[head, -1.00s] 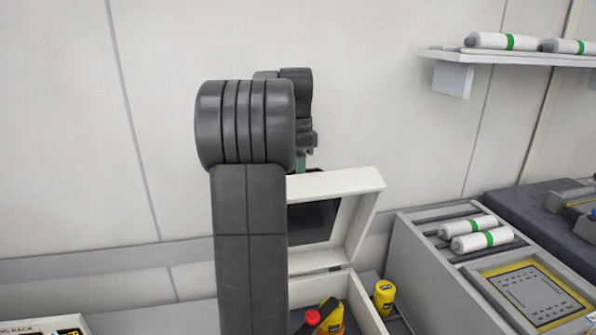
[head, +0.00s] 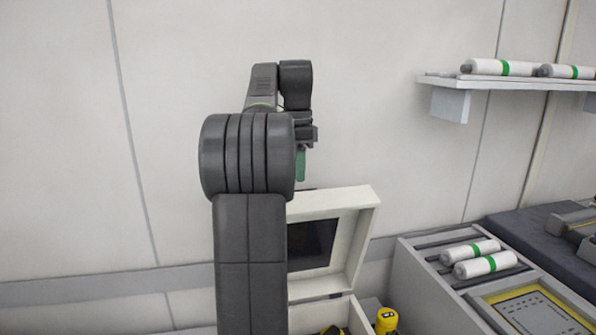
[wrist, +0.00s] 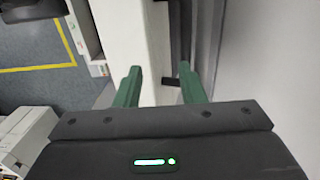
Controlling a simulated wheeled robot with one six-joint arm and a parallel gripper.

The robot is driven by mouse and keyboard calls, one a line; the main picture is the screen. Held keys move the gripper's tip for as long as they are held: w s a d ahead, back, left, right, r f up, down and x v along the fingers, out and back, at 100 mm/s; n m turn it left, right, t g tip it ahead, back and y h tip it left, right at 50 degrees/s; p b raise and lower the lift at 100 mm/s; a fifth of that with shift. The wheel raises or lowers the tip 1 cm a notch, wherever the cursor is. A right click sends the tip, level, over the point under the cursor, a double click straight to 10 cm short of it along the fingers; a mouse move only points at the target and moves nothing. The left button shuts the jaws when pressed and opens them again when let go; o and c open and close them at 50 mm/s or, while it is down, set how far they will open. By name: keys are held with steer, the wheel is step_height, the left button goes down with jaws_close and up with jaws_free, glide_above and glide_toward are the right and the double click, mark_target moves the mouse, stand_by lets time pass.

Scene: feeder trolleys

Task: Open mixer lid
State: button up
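The mixer is a white box (head: 338,312) at the bottom centre of the head view, partly hidden behind my arm. Its white lid (head: 363,232) stands raised on the hinge side, with a dark panel (head: 318,243) on its inner face. My gripper (head: 301,166) is just above the lid's top edge in the head view, with one green finger showing. In the wrist view the two green fingers (wrist: 160,76) are apart with nothing held between them. A white surface and a dark edge lie beyond them.
A yellow, black-marked container (head: 386,320) stands beside the box. A grey rack (head: 425,285) with white rolls (head: 491,265) is to the right. A wall shelf (head: 500,82) with more rolls is at upper right. The wall space at left is clear.

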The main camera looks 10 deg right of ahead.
mark_target(312, 193)
steer(key=c, duration=0.5)
steer(key=shift+d+r+n, duration=0.1)
steer(key=shift+n, duration=0.3)
jaws_close()
steer(key=n+t, duration=0.1)
steer(key=n, duration=0.1)
steer(key=d+r+n+t, duration=0.1)
steer(key=n, duration=0.1)
steer(key=s+n+t, duration=0.1)
steer(key=n, duration=0.1)
steer(key=shift+d+r, duration=0.15)
steer(key=shift+r, duration=0.15)
steer(key=n, duration=0.2)
steer(key=r+n+t, duration=0.1)
steer(key=n, duration=0.1)
steer(key=s+d+n+t, duration=0.1)
steer(key=shift+r+n, duration=0.3)
steer(key=shift+n, duration=0.1)
steer(key=f+n+t, duration=0.1)
steer(key=f, duration=0.1)
steer(key=f+n, duration=0.2)
steer(key=f+n+t, duration=0.1)
steer(key=f+n, duration=0.1)
steer(key=f, duration=0.1)
steer(key=shift+w+d+f+t, duration=0.1)
steer(key=shift+w+d+t, duration=0.2)
steer(key=shift+d, duration=0.05)
steer(key=shift+f, duration=0.15)
